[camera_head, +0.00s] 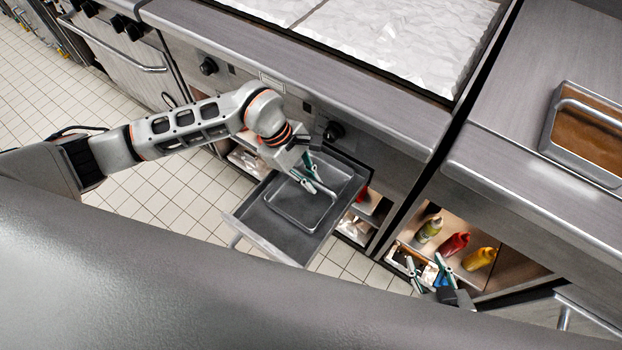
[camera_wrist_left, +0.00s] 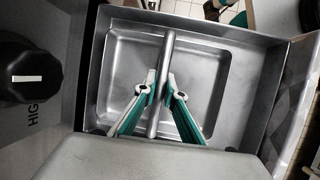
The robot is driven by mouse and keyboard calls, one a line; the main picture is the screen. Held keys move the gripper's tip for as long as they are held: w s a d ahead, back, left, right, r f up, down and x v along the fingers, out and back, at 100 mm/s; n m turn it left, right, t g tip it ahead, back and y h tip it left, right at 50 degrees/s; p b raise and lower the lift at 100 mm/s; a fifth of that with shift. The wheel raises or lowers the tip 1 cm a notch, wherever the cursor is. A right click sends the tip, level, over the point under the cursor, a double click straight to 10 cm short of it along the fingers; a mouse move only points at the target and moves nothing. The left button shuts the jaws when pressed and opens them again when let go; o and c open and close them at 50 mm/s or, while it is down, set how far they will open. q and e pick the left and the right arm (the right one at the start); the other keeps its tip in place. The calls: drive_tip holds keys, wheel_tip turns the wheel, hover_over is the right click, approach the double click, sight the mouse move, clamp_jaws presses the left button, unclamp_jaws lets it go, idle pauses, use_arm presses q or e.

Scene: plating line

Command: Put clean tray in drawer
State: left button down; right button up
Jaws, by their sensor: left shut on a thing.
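A grey metal tray (camera_head: 283,212) with a bar handle lies within the open drawer (camera_head: 262,226) in the head view. I cannot tell whether it rests fully on the drawer floor. My left gripper (camera_head: 313,186) reaches down over the tray, shut on its bar handle. In the left wrist view the handle (camera_wrist_left: 165,60) runs between the fingertips (camera_wrist_left: 164,92), with the tray (camera_wrist_left: 208,75) below and the drawer walls (camera_wrist_left: 255,85) around it. My right gripper (camera_head: 425,270) has its fingers apart, empty, by the lower shelf at the lower right.
Another tray (camera_head: 553,135) with brown contents is set in the counter at right. Several sauce bottles, including a red one (camera_head: 455,243) and a yellow one (camera_head: 480,258), are on the lower shelf. A black knob (camera_head: 334,131) sits on the counter front above the drawer. Tiled floor (camera_head: 160,200) is clear.

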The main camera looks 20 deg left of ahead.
use_arm(q)
drive_tip(key=shift+f, duration=0.1)
drive_tip(key=c, duration=2.1)
unclamp_jaws()
drive_tip(key=shift+c, duration=0.2)
use_arm(e)
drive_tip(key=shift+s+f, duration=0.1)
drive_tip(key=shift+s, duration=0.2)
drive_tip(key=shift+s, duration=0.1)
drive_tip(key=shift+a, duration=0.1)
use_arm(q)
drive_tip(key=p+v, duration=0.1)
drive_tip(key=v, duration=1.1)
use_arm(e)
drive_tip(key=shift+w+a+r, duration=0.15)
drive_tip(key=shift+w+r, duration=0.1)
drive_tip(key=shift+r, duration=0.25)
